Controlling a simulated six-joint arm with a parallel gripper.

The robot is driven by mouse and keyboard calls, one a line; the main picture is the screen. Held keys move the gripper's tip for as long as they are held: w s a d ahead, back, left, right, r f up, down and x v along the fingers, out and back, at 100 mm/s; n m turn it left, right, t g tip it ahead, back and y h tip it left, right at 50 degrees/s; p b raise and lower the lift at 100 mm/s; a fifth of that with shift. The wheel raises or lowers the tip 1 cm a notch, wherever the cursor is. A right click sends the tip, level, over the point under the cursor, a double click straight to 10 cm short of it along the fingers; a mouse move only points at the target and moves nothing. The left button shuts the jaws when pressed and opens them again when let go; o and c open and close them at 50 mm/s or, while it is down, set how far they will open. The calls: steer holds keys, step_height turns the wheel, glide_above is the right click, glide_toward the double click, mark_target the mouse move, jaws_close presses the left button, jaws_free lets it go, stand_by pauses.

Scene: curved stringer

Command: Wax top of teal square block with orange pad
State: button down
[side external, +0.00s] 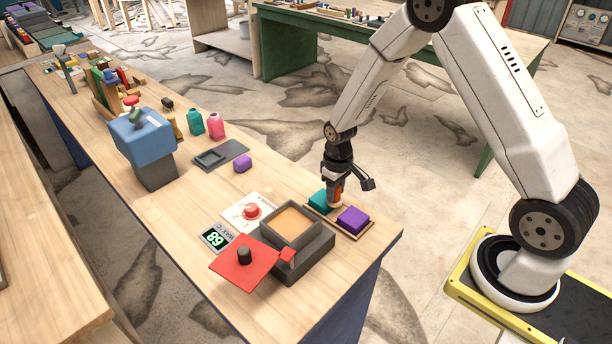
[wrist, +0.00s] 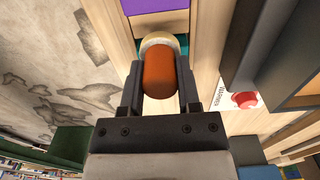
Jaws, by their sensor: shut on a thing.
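The teal square block (side external: 319,200) sits on a wooden tray (side external: 368,228) near the table's right end, beside a purple block (side external: 353,219). My gripper (side external: 336,187) is shut on the orange pad (wrist: 160,72), which has a pale rounded underside. The pad is over the teal block, at its right part in the side view; I cannot tell whether it touches. In the wrist view a small patch of teal (wrist: 184,46) shows beside the pad, and the purple block (wrist: 165,4) lies at the top edge. The pad hides most of the teal block there.
A grey box with an orange-filled opening (side external: 295,222) stands left of the tray, its red lid (side external: 245,262) to its lower left. A red button (side external: 251,210) on a white plate and a green display reading 68 or 89 (side external: 215,237) are nearby. A loose purple piece (side external: 243,163) lies farther back.

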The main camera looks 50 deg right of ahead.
steer(key=shift+w+f, duration=0.2)
steer(key=shift+w, duration=1.5)
steer(key=shift+w+f, duration=0.15)
steer(key=shift+w, duration=1.55)
steer(key=shift+s, duration=3.5)
steer(key=shift+w+a, duration=0.15)
steer(key=shift+w, duration=3.3)
steer(key=shift+s, duration=3.35)
steer(key=shift+r, duration=4.1)
